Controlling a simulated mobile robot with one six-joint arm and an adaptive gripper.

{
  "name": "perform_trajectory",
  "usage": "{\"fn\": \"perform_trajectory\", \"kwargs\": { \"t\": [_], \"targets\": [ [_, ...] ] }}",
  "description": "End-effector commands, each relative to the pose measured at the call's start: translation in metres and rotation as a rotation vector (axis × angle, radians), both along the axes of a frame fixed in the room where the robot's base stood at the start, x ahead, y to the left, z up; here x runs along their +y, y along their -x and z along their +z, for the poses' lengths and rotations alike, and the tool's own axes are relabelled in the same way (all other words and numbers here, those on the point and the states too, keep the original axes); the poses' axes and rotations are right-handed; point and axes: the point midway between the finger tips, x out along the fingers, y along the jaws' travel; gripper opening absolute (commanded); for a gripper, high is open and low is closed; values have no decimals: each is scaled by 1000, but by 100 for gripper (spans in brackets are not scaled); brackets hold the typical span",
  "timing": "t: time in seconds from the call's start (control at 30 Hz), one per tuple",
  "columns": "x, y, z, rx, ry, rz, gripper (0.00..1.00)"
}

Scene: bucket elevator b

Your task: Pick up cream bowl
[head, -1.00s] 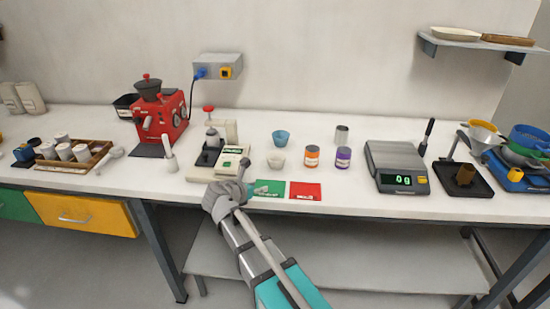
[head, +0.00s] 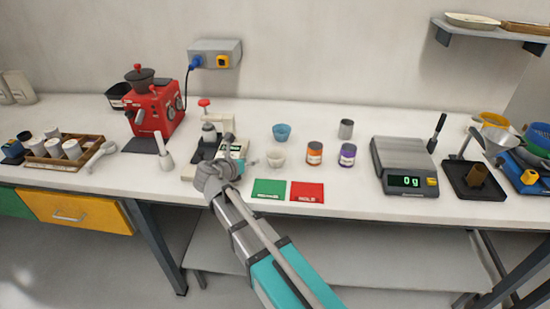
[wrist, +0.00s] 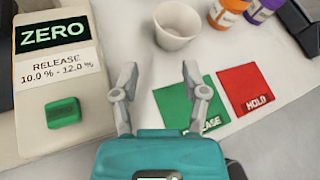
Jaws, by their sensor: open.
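The cream bowl (head: 275,158) stands upright on the white bench, in front of a blue bowl (head: 282,132). In the wrist view the cream bowl (wrist: 178,24) is at the top, beyond the fingertips, and looks empty. My gripper (wrist: 158,78) is open with nothing between its fingers. It points toward the bowl and is apart from it. In the head view my gripper (head: 241,156) is left of the bowl, by the moisture meter, with its fingers small and partly hard to see.
A moisture meter (wrist: 60,85) is close on the left. The green card (head: 268,189) and red card (head: 307,192) lie in front of the bowl. Orange jar (head: 314,154) and purple jar (head: 347,155) stand to its right. A scale (head: 404,165) is farther right.

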Motion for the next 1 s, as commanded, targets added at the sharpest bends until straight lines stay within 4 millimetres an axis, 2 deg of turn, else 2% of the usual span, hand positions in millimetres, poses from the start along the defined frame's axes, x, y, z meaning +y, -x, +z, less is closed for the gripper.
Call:
{"fn": "perform_trajectory", "kwargs": {
  "t": [0.37,0.8,1.0],
  "targets": [
    [1,-4,-4,0,0,5,57],
    [-23,-53,-27,1,-1,5,57],
    [-30,-67,-32,1,-1,9,57]
  ]
}}
